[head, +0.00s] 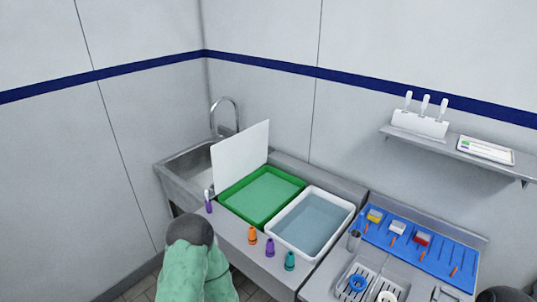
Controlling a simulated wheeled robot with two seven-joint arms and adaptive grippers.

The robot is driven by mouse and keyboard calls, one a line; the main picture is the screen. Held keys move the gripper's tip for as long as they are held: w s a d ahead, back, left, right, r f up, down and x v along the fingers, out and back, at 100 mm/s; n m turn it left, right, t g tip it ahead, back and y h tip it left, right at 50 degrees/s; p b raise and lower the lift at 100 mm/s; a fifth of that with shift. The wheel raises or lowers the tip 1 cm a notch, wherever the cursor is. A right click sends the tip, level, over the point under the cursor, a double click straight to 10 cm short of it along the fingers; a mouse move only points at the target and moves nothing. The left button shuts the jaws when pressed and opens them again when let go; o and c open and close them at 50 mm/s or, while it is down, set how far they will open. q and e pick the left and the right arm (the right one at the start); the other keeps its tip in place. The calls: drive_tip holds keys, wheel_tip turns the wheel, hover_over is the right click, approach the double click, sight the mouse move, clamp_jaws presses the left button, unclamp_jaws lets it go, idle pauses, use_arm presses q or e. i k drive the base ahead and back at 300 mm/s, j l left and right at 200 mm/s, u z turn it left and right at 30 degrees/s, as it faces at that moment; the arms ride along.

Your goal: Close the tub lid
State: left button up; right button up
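The green tub (232,203) stands on the counter beside the sink and holds green liquid or a green surface. Its white lid (240,157) stands open, nearly upright, along the tub's left side. A second tub, white with grey-blue contents (344,213), stands to its right without a raised lid. My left arm comes in at the bottom left in a green sleeve, below the tubs. Neither gripper's fingers show in the head view. A dark rounded part, likely of my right arm, shows at the bottom right corner.
A sink with a tap (224,113) lies behind the lid. A purple item (209,204) and orange (252,236), purple (270,248) and teal (290,262) cones stand along the counter front. A blue rack (440,250) is at right; a wall shelf (455,152) is above.

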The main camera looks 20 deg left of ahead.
sight(234, 159)
drive_tip(key=i+j+z, duration=0.1)
drive_tip(key=j+z, duration=0.35)
drive_tip(key=j, duration=0.2)
drive_tip(key=j+z, duration=0.45)
drive_tip(key=j, duration=0.2)
